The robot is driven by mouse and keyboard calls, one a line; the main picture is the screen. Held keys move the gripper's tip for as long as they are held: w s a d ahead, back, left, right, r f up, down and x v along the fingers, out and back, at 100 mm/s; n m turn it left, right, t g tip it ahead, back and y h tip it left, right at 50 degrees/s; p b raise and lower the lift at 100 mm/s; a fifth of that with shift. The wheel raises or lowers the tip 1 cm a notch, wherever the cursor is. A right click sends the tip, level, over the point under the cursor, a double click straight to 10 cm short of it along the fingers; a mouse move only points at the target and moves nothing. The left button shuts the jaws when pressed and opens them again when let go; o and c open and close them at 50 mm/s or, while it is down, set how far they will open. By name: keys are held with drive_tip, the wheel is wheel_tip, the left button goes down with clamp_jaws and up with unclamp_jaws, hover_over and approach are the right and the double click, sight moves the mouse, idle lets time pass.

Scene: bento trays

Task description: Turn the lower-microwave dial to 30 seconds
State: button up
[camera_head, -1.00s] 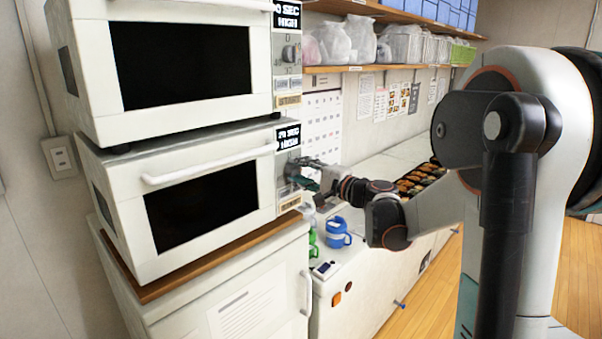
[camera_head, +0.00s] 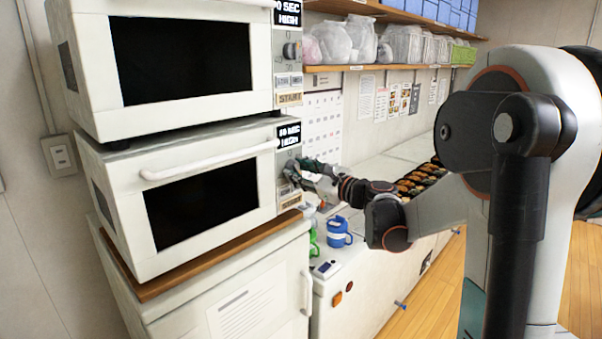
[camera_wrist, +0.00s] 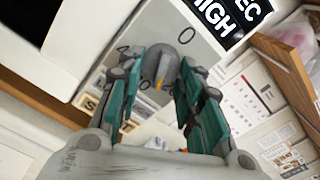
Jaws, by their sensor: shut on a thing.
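The lower microwave (camera_head: 120,215) is white, with a dark window and a narrow control panel at its right edge. Its display (camera_head: 288,135) shows a time in seconds above HIGH; the digits are too small to read surely. In the wrist view the display (camera_wrist: 230,15) is cut off, with only EC and HIGH showing. My gripper (camera_head: 292,170) is at the panel below the display, hiding most of the dial in the head view. In the wrist view the round grey dial (camera_wrist: 160,62) with an orange pointer mark sits between my gripper's teal fingers (camera_wrist: 162,75), which are shut on it.
A second microwave (camera_head: 90,100) is stacked on top, with its own display, dial and buttons. A wooden shelf (camera_head: 335,68) with bags hangs to the right. Below it, a blue mug (camera_head: 338,232) and a food tray (camera_head: 415,182) stand on the counter.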

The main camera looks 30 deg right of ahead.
drive_tip(key=m, duration=0.5)
drive_tip(key=shift+s+a+f, duration=0.15)
drive_tip(key=shift+a, duration=0.05)
drive_tip(key=shift+m, duration=0.4)
drive_tip(key=o, duration=1)
drive_tip(key=shift+c, duration=0.2)
drive_tip(key=v, duration=1.2)
